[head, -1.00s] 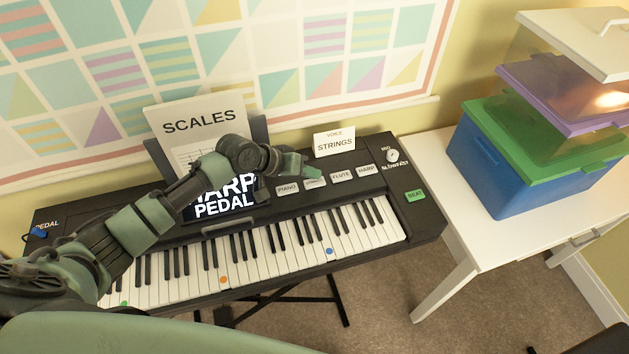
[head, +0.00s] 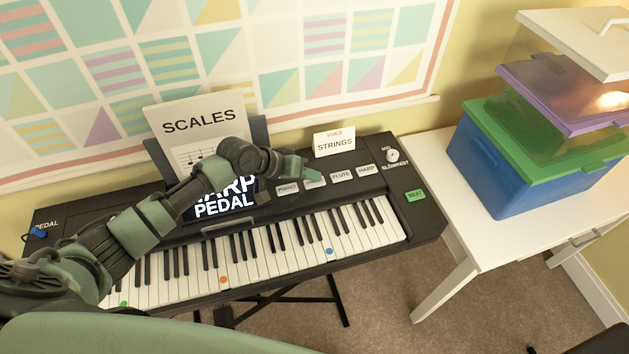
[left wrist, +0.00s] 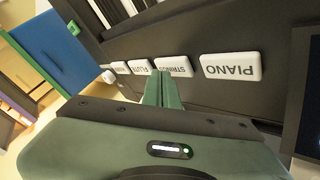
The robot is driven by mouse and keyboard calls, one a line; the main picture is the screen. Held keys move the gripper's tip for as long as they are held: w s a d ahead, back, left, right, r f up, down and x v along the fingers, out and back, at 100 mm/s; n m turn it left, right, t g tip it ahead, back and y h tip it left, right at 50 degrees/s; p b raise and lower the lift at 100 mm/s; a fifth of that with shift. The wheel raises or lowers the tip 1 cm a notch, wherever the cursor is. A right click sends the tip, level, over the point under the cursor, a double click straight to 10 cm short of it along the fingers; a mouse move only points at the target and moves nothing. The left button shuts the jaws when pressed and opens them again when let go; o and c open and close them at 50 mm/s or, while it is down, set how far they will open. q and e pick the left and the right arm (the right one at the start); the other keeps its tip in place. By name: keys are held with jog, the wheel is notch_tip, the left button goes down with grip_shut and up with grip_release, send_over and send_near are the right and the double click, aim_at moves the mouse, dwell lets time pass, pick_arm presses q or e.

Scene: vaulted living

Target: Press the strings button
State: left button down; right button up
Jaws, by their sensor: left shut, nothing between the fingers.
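The strings button (left wrist: 178,67) is a white labelled key between the piano button (left wrist: 231,67) and the flute button (left wrist: 139,67). In the head view the strings button (head: 315,184) is partly hidden by my left gripper (head: 318,174). The gripper reaches over the keyboard from the left. Its green fingers are together with nothing between them; they also show in the left wrist view (left wrist: 163,88). Their tips are right at the near edge of the strings button. I cannot tell whether they touch it. My right gripper is not in view.
The black keyboard (head: 427,228) has a harp button (head: 366,170), a green beat button (head: 415,196) and a screen (head: 222,208) partly hidden by my arm. A "VOICE STRINGS" card (head: 334,142) stands behind the buttons. A white table (head: 455,245) with stacked boxes (head: 495,175) is at right.

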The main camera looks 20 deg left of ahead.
aim_at(311, 183)
pick_arm(q)
jog(key=shift+f, duration=0.4)
dwell(0.3)
jog(key=shift+r, duration=0.15)
jog(key=shift+r+p, duration=0.7)
jog(key=shift+p, duration=0.1)
notch_tip(311, 183, up, 5)
jog(key=p, duration=0.5)
dwell(0.6)
